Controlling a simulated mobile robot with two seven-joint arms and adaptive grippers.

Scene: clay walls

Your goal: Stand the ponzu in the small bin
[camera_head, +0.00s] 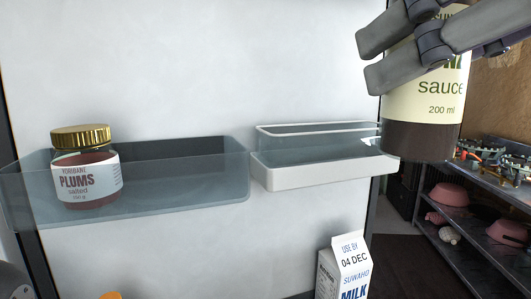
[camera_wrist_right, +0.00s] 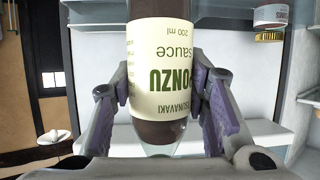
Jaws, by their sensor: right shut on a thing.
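The ponzu (camera_head: 423,125) is a dark brown bottle with a cream label, upright at the top right of the head view. My right gripper (camera_head: 388,59) is shut around its labelled part. The right wrist view shows the ponzu (camera_wrist_right: 160,70) upside down in the picture between both fingers. The small bin (camera_head: 325,172) is a clear tray with a white base on the pale door panel. It looks empty. The bottle's lower end overlaps the bin's right end in the head view and hides part of it; the bottle looks nearer to me.
A wider clear bin (camera_head: 190,199) is left of the small one, holding a plums jar (camera_head: 86,170) with a gold lid. A milk carton (camera_head: 343,268) stands below. Shelves with pink bowls (camera_head: 449,194) are at the right.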

